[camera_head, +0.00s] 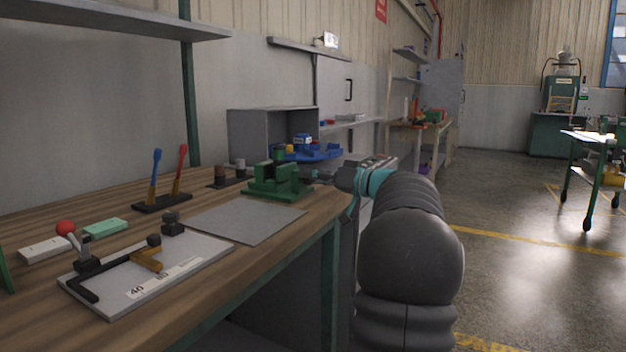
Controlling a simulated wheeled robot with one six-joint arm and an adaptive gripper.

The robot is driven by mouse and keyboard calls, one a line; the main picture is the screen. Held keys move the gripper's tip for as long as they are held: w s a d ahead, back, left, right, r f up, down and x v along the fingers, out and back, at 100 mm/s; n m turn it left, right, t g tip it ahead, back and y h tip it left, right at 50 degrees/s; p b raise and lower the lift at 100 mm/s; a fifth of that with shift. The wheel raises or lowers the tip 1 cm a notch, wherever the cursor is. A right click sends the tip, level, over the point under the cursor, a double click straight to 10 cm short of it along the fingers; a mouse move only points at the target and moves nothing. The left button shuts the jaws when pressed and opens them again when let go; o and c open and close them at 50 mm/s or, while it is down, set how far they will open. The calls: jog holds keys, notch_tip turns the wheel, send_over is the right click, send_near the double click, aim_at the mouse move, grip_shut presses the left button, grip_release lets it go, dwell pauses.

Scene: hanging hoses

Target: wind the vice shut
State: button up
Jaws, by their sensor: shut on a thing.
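The green vice (277,184) stands on the wooden workbench near its far right corner. Its jaws are small in this view, and the gap between them cannot be made out clearly. My gripper (322,178) reaches in from the right, at the vice's right end. It is shut on what appears to be the vice's handle. The handle is mostly hidden by the fingers and too small to make out.
A grey mat (245,221) lies in front of the vice. A plate with clamps (150,275) is nearer on the bench (215,303). Red and blue-handled tools (180,170) stand in a rack at left.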

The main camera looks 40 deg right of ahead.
jog(key=shift+m, duration=1.7)
jog(key=o, duration=1.2)
jog(key=shift+c, duration=0.2)
jog(key=v, duration=1.2)
jog(key=shift+m, duration=0.3)
